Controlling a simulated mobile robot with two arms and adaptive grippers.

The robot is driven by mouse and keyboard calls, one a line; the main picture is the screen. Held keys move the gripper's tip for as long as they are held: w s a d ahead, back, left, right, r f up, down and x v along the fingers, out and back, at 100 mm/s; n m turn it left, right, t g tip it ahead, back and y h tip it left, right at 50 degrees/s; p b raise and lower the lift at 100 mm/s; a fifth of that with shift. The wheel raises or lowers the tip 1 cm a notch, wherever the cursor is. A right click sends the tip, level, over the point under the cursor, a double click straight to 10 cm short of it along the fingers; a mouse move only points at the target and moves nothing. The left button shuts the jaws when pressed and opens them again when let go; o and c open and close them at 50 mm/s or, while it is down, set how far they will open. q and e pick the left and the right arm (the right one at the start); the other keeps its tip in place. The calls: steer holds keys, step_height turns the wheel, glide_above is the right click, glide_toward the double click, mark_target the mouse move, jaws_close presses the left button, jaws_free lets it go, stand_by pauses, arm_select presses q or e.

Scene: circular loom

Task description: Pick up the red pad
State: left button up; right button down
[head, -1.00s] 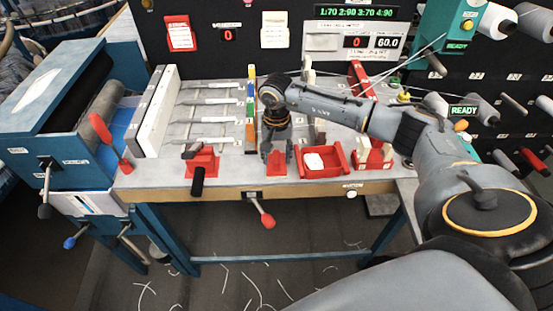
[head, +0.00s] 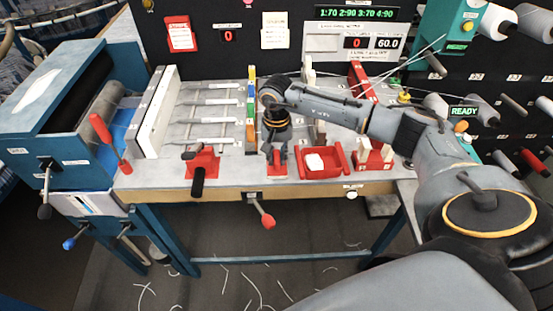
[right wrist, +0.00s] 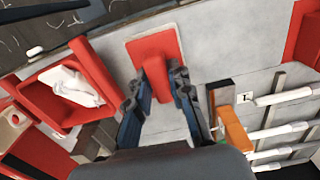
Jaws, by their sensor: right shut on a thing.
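The red pad (head: 277,171) lies on the table near its front edge, a flat red plate with an upright red handle. It also shows in the right wrist view (right wrist: 166,46). My right gripper (head: 276,160) points down at it from above. In the right wrist view its two fingers (right wrist: 156,88) stand on either side of the handle and are shut on it. The pad appears to rest on the tabletop. Its part behind the fingers is hidden. My left gripper is not in view.
A red tray (head: 342,160) with a white piece in it stands close to the right of the pad. A red clamp with a black handle (head: 198,182) is to the left. A colored upright strip (head: 251,115) stands behind. Bare tabletop (head: 232,170) lies between clamp and pad.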

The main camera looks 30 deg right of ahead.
mark_target(280, 173)
steer(key=shift+r+b, duration=0.3)
steer(key=shift+b, duration=0.05)
steer(key=s+r+b, duration=0.1)
steer(key=r, duration=0.1)
steer(key=s+a+r+b, duration=0.1)
steer(key=r, duration=0.1)
steer(key=s+r+b, duration=0.1)
steer(key=r, duration=0.1)
steer(key=shift+s+a+r, duration=0.15)
steer(key=shift+s, duration=0.15)
steer(key=s+a+r+b, duration=0.3)
steer(key=s+r, duration=0.2)
steer(key=s, duration=0.4)
steer(key=shift+s+a+r+b, duration=0.25)
steer(key=shift+s+r+b, duration=0.05)
steer(key=shift+r, duration=0.05)
